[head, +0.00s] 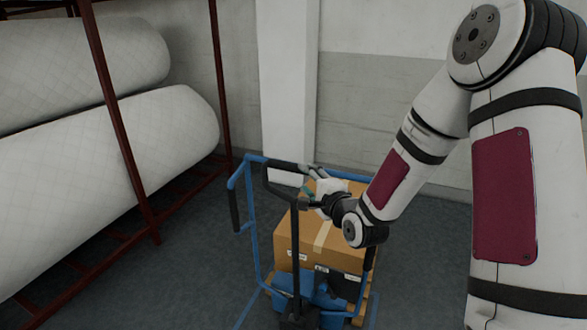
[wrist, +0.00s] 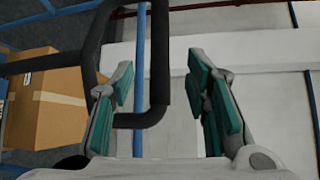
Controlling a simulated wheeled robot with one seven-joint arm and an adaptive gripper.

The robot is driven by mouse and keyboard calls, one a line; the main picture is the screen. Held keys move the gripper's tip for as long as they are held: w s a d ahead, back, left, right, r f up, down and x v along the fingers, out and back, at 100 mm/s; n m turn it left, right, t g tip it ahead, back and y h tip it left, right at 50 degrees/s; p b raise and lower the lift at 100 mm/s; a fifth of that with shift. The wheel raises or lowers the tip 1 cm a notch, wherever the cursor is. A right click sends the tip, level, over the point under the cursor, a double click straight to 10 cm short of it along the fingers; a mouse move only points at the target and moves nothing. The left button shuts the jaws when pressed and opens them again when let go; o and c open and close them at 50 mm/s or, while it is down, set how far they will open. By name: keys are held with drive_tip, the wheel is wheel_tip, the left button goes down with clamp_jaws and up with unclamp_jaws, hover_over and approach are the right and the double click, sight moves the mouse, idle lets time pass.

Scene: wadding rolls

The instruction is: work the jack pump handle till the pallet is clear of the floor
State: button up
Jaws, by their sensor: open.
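My gripper (head: 309,182) is open at the upper right of the loop. In the wrist view a black bar of the handle (wrist: 158,85) passes between the spread teal-padded fingers, nearer the left one. The fingers are not closed on it. The wooden pallet (head: 373,308) shows only at its edges under the load. Its gap to the floor is hidden.
A taped cardboard box (head: 293,240) sits on the pallet; it also shows in the wrist view (wrist: 50,110). A dark red rack (head: 122,150) with large white wadding rolls (head: 130,150) stands at the left. A white pillar (head: 289,90) and wall are behind. Grey floor is open at the right.

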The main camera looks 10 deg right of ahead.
sight(296, 170)
drive_tip(key=x, duration=0.9)
drive_tip(key=shift+w+a+f, duration=0.1)
drive_tip(key=shift+w, duration=0.3)
clamp_jaws()
